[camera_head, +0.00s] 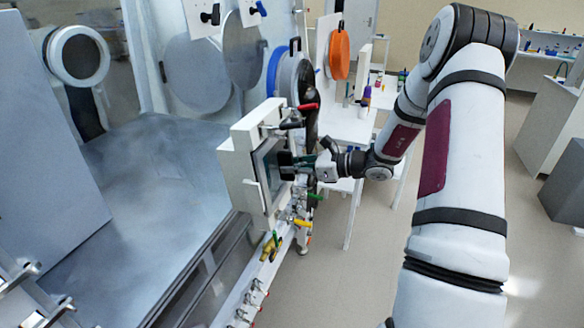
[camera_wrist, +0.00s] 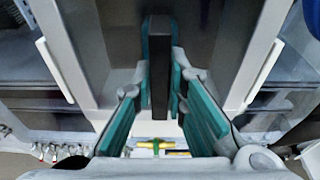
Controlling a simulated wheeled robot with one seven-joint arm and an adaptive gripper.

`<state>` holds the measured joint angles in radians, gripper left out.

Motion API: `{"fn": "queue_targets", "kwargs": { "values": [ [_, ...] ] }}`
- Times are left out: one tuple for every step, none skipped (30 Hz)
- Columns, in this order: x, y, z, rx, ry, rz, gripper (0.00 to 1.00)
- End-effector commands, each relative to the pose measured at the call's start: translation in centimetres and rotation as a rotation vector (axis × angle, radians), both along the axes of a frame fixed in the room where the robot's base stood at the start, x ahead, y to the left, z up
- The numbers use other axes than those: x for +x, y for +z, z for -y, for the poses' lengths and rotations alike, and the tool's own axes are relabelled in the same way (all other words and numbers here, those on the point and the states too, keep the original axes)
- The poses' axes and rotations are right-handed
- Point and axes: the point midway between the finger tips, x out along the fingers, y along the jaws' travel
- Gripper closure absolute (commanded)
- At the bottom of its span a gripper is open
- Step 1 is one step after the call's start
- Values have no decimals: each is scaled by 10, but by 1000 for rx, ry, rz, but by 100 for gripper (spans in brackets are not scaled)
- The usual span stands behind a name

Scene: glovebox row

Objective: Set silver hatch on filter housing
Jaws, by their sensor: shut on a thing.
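The filter housing (camera_head: 243,150) is a white box-like frame on the glovebox front, left of my gripper in the head view. The silver hatch (camera_head: 270,178) is a grey rectangular panel at the housing's open face; it fills the middle of the wrist view (camera_wrist: 220,45). My gripper (camera_head: 298,163) is shut on the hatch's dark upright handle (camera_wrist: 160,65), with a teal pad on each side. In the wrist view the hatch lies between the housing's pale side walls (camera_wrist: 60,45). I cannot tell whether it is fully seated.
Coloured valves (camera_head: 270,246) line the rail below the housing. Round grey covers (camera_head: 197,78), a blue-rimmed disc (camera_head: 274,70) and an orange disc (camera_head: 340,54) hang behind. A white table (camera_head: 345,125) stands beyond. The floor (camera_head: 355,270) below my arm is clear.

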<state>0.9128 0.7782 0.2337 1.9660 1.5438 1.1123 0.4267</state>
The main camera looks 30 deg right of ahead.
Motion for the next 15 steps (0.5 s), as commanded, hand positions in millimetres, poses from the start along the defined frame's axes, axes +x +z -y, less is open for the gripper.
{"fn": "queue_targets", "kwargs": {
  "values": [
    [1,1,-1,1,1,3,100],
    [2,1,-2,1,1,3,100],
    [2,1,-1,1,1,3,78],
    [2,1,-1,1,1,3,71],
    [1,1,-1,1,1,2,64],
    [1,1,-1,1,1,2,64],
    [1,1,-1,1,1,2,64],
    [1,1,-1,1,1,2,64],
    [1,0,-1,0,1,1,64],
    [1,0,-1,0,1,1,64],
    [1,0,-1,0,1,1,64],
    [1,-1,-1,0,0,-2,64],
    [0,-1,-1,0,0,-2,64],
    [0,-1,0,0,0,-2,64],
    [-1,0,0,0,0,-2,64]
  ]
}}
